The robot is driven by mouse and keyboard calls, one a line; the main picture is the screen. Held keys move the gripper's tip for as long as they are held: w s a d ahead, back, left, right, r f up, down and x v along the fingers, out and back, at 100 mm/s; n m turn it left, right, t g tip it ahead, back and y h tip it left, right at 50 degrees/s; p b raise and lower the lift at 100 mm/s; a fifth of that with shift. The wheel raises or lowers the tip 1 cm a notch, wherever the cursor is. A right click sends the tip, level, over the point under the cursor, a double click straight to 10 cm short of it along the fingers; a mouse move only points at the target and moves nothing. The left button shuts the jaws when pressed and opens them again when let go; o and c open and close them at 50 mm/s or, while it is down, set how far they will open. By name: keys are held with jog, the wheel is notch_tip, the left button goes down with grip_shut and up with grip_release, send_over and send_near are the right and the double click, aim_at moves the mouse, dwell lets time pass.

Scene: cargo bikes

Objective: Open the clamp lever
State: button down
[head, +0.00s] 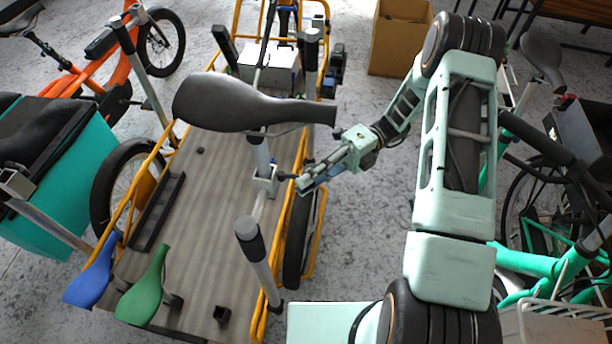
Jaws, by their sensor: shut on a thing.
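A large black saddle (240,103) sits on a grey seat post (262,158) in the middle of the head view. A pale clamp collar (265,185) is around the post below the saddle. The small dark clamp lever (285,177) sticks out from the collar's right side, toward my gripper (301,184). My gripper comes in from the right with its fingertips at the lever and is shut on it. The fingers cover part of the lever, so its exact angle is hard to tell.
The post stands over a cargo bike's wooden deck (185,215) with yellow rails. Blue (92,278) and green (145,290) saddles lie at its front left. A black-topped post (256,255) stands close below the clamp.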

jog(key=c, duration=1.9)
grip_release()
jog(key=shift+c, duration=0.2)
jog(key=v, duration=1.2)
